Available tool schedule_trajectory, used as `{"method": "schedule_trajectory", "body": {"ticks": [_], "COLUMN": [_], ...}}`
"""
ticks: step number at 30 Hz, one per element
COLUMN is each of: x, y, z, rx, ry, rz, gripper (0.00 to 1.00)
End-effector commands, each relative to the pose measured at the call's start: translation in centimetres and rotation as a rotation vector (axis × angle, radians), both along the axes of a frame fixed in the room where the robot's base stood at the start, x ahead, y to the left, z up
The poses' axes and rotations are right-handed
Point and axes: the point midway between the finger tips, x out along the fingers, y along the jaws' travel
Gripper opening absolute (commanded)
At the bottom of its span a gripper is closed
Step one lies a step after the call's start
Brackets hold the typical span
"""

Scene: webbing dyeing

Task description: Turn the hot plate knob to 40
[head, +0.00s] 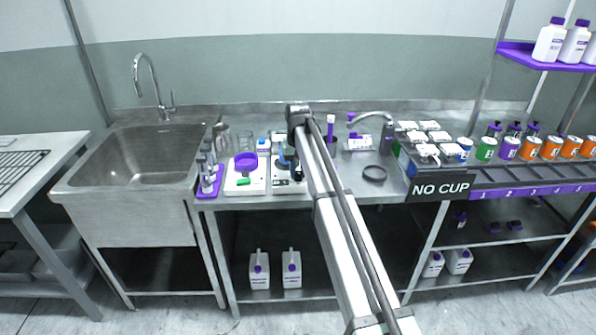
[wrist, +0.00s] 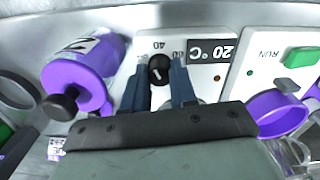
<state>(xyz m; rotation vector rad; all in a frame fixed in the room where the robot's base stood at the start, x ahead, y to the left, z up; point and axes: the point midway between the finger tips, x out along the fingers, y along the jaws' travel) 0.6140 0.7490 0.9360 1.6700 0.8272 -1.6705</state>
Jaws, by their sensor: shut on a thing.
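The hot plate (wrist: 207,78) is a white panel with a black display reading "20 °C" and printed scale marks, "40" and what looks like "60" among them. Its round black knob (wrist: 159,68) has a white pointer line. In the wrist view my gripper (wrist: 162,72) has its two dark blue fingers on either side of the knob, shut on it. The pointer stands tilted; I cannot tell exactly which mark it meets. In the head view the hot plate (head: 287,188) is on the steel counter, partly hidden behind my arm, and the knob is too small to make out.
A white device marked "RUN" (wrist: 262,75) with a green button and a purple dish (wrist: 276,112) stands close beside the hot plate. A sink (head: 150,155) is at left, a "NO CUP" sign (head: 440,188) at right.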

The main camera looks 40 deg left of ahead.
Motion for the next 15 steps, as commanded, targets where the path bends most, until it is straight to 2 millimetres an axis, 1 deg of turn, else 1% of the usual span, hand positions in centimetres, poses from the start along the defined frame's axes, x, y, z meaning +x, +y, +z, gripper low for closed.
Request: {"method": "schedule_trajectory", "body": {"ticks": [6, 15], "x": [0.06, 0.08], "y": [0.08, 0.09], "z": [0.04, 0.04], "rx": [0.002, 0.002], "ry": [-0.001, -0.001], "rz": [-0.174, -0.334], "gripper": [0.00, 0.00]}}
